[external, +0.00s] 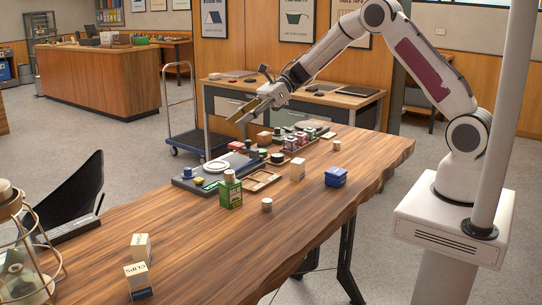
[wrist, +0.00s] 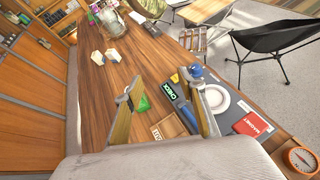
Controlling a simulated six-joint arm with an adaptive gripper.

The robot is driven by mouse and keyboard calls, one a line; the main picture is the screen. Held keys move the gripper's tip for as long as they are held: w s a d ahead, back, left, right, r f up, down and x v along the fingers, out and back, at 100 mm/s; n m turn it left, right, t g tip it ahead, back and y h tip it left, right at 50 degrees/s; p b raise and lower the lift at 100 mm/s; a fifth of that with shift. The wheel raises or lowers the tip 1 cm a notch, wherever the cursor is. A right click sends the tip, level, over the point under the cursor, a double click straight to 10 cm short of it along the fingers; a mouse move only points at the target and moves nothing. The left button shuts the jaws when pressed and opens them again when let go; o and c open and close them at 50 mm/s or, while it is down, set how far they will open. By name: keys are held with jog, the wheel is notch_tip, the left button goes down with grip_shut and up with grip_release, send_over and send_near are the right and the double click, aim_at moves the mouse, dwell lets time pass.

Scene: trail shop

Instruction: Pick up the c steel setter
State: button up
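My gripper (external: 250,110) is raised above the far part of the wooden table, its fingers spread and empty. In the wrist view the open gripper (wrist: 160,82) has one finger on each side, with bare wood and a green item between and below. No label reading "c steel setter" is legible, so I cannot tell which object it is. A small pale cylinder (external: 266,204) stands on the table in front of the wooden frame tray (external: 262,181). Several small dark and light pieces (external: 297,143) stand grouped below and right of my gripper.
A green box (external: 229,194), a blue box (external: 335,177) and an upright tan box (external: 297,170) stand on the table. A dark board (external: 188,184) carries a white dish (external: 216,166). Two pale boxes (external: 140,246) stand nearer the front. The right front tabletop is clear.

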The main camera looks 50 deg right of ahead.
jog(key=s+f+n+g, duration=0.4)
jog(key=s+f, duration=0.1)
jog(key=f, duration=0.1)
jog(key=n+g, duration=0.5)
send_near(268, 199)
jog(key=shift+w+d+r+y, duration=0.15)
jog(key=shift+w+d+r, duration=0.1)
jog(key=shift+w+d, duration=0.2)
jog(key=shift+w+d+r+y, duration=0.15)
jog(key=shift+w+d+r, duration=0.2)
jog(key=shift+w, duration=0.25)
jog(key=shift+s+d+f+n, duration=0.25)
jog(key=shift+s+f+n, duration=0.05)
jog(key=shift+s+n, duration=0.2)
jog(key=shift+x, duration=3.45)
jog(key=shift+f, duration=0.1)
